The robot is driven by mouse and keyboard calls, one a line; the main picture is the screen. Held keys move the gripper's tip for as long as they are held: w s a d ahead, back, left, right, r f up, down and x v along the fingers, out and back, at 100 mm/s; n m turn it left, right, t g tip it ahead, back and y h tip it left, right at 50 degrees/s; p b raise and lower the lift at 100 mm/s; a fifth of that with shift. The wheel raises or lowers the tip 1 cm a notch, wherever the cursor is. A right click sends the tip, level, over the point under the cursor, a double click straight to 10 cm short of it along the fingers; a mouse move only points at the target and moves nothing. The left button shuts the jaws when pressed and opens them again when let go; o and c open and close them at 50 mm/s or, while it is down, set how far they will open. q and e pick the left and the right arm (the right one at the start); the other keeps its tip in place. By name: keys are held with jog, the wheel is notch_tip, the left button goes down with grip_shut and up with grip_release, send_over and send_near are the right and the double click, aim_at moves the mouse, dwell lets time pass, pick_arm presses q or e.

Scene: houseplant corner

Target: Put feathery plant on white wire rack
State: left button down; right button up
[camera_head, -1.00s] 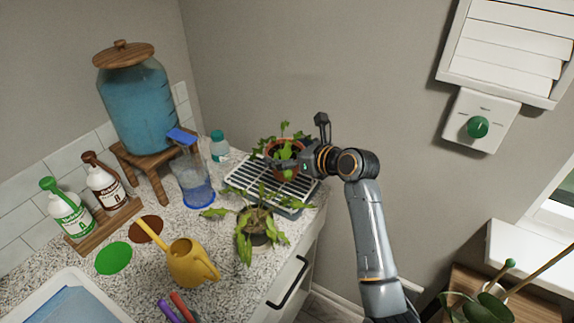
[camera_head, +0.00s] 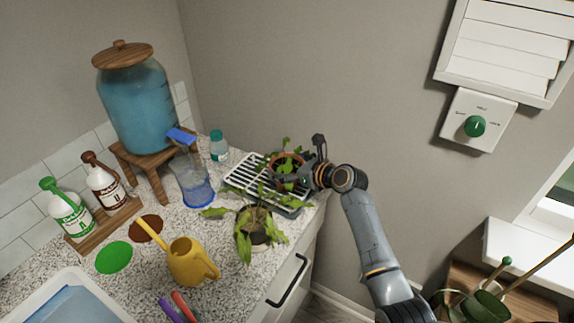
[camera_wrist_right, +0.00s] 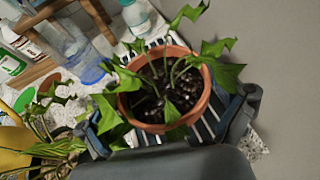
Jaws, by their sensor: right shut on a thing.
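The feathery plant, with jagged green leaves, grows in a terracotta pot (camera_head: 286,166). In the right wrist view the pot (camera_wrist_right: 165,128) sits upright between the two fingers, with dark soil inside. My right gripper (camera_head: 303,177) is shut on this pot from the right. The white wire rack (camera_head: 243,178) lies on the counter directly under and around the pot. I cannot tell whether the pot's base touches the rack, because the leaves and gripper hide it. My left gripper is not in view.
A second, drooping plant (camera_head: 258,236) stands just in front of the rack. A clear blue-based pitcher (camera_head: 195,187) and a small bottle (camera_head: 219,147) are left of it. A yellow watering can (camera_head: 189,262) stands nearer. The wall is close behind the rack.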

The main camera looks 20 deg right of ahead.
jog(key=o, duration=1.4)
jog(key=shift+f, duration=0.1)
jog(key=shift+o, duration=0.2)
jog(key=v, duration=1.2)
jog(key=shift+b, duration=0.3)
jog(key=shift+s, duration=0.1)
